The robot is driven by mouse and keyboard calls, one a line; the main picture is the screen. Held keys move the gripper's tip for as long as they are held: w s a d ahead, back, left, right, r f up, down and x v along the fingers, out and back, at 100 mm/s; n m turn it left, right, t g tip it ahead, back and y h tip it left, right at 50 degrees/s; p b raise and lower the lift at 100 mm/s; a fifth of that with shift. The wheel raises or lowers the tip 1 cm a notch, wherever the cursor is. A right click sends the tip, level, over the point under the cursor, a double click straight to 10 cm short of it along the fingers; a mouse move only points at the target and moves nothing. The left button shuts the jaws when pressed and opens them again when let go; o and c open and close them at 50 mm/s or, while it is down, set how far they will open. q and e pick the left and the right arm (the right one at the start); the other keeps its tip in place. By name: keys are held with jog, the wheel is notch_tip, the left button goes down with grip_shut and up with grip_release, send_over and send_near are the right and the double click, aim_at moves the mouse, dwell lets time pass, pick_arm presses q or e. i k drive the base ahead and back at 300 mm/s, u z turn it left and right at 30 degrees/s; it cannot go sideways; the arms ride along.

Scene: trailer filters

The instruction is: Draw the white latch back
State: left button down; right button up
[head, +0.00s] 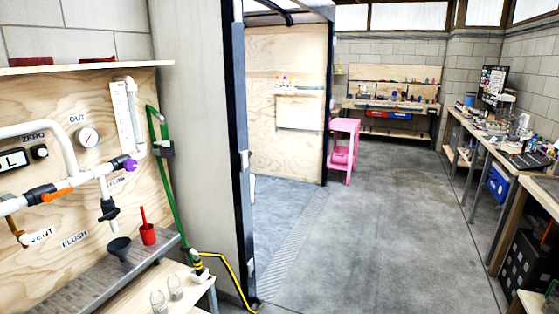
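A small white latch-like piece (245,160) sits on the dark upright edge of the trailer doorway (240,120), left of the picture's middle. A longer white piece (252,189) hangs just below it on the same edge. I cannot tell which of the two is the latch, or its exact position, at this size. The doorway stands open onto a plywood-lined interior (290,150). Neither my left nor my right gripper is in view, and nothing touches the white pieces.
A plywood panel with white pipes, a gauge (87,137) and a green pipe (168,180) stands at left, above a grey shelf (110,275). A pink cart (343,143) stands beyond. The grey floor (380,230) is clear.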

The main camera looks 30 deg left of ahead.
aim_at(167, 144)
jog(key=u, duration=0.35)
jog(key=i, duration=1.15)
jog(key=u, duration=1.45)
jog(key=i, duration=1)
jog(key=u, duration=0.95)
